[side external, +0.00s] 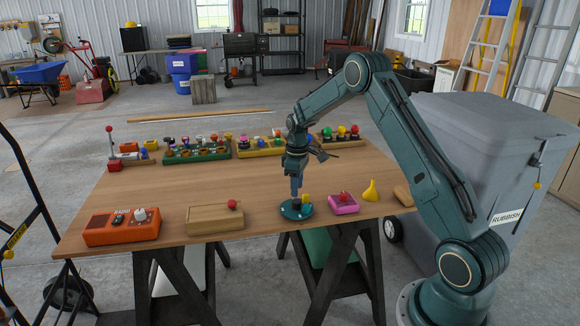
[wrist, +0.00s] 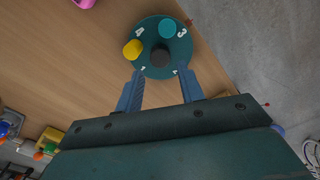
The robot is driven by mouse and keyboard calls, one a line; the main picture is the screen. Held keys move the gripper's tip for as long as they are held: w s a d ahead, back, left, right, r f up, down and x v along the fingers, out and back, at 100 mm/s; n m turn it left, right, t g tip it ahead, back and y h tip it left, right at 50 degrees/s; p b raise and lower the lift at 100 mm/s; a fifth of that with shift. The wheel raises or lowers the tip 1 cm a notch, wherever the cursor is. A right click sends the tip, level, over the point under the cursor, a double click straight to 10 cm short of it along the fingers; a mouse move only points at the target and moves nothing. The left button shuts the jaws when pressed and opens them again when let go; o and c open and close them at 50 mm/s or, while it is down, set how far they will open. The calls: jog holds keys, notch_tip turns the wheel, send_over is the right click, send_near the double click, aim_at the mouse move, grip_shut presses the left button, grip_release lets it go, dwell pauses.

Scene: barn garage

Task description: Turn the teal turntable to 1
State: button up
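The teal turntable (side external: 291,214) sits near the front edge of the table. It shows as a round disc with white numbers in the wrist view (wrist: 150,22). A dark central knob (wrist: 160,56), a yellow peg (wrist: 132,49) and a lighter teal peg (wrist: 168,28) stand on it. The 3 lies on the side near a small red mark (wrist: 189,22); the 4 is at upper left. The lower numbers are partly hidden or too small to read surely. My gripper (wrist: 160,76) points down over the turntable, its blue fingers apart with a gap on both sides of the knob.
An orange radio box (side external: 122,232), a wooden box with a red knob (side external: 215,220), a pink box (side external: 343,206) and a yellow funnel (side external: 371,191) share the front of the table (side external: 170,195). Several trays of coloured knobs line the back. A grey rubbish bin (side external: 480,150) stands at right.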

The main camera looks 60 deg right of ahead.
aim_at(296, 201)
jog(key=shift+f, duration=2.05)
jog(key=c, duration=0.7)
jog(key=shift+o, duration=0.2)
jog(key=shift+n, duration=2.5)
jog(key=n, duration=0.9)
jog(key=shift+n, duration=2.5)
